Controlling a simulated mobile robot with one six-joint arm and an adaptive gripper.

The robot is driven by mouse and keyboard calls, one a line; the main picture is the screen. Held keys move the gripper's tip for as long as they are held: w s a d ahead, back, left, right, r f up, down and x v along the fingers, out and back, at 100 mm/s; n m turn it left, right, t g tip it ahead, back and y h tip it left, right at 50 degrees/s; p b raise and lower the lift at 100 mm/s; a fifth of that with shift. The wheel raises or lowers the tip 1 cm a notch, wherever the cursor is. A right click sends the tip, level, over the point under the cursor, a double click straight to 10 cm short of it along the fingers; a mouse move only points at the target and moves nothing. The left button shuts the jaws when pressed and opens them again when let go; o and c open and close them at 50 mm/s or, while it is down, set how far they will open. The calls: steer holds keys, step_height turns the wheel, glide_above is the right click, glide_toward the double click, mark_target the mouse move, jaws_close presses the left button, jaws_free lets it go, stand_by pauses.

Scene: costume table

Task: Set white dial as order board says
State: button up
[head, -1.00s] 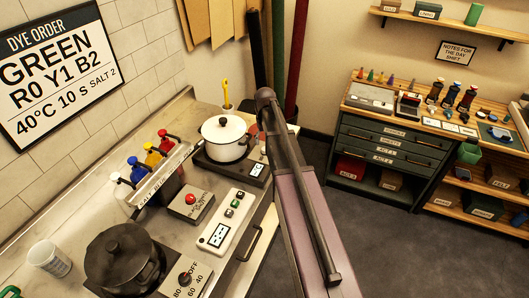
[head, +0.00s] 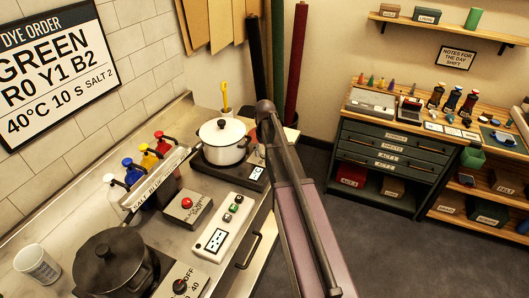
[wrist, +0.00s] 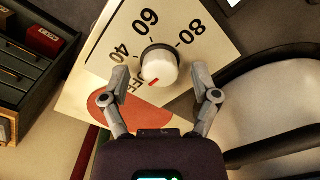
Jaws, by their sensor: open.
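The order board (head: 58,66) on the left wall reads GREEN, R0 Y1 B2, 40°C, 10 s, salt 2. In the wrist view the white dial (wrist: 158,66) sits on a pale panel (wrist: 212,62) marked 40, 60, 80 and a partly covered OFF. Its red mark points downward in the picture, near the OFF lettering. My gripper (wrist: 162,82) is open, with one finger on each side of the dial; whether either touches it I cannot tell. In the head view my arm hides the gripper and this dial.
A white pot (head: 222,143) stands on a hot plate with a small display. A dark pot (head: 111,258) stands by another dial (head: 180,286). A button panel (head: 220,231), a red-button box (head: 188,209) and several coloured bottles (head: 137,172) share the counter. Open floor lies right.

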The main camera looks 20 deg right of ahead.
jaws_close()
steer(key=shift+m, duration=0.6)
steer(key=m, duration=1)
steer(key=shift+s+m, duration=0.1)
steer(key=shift+m, duration=0.2)
stand_by(0.4)
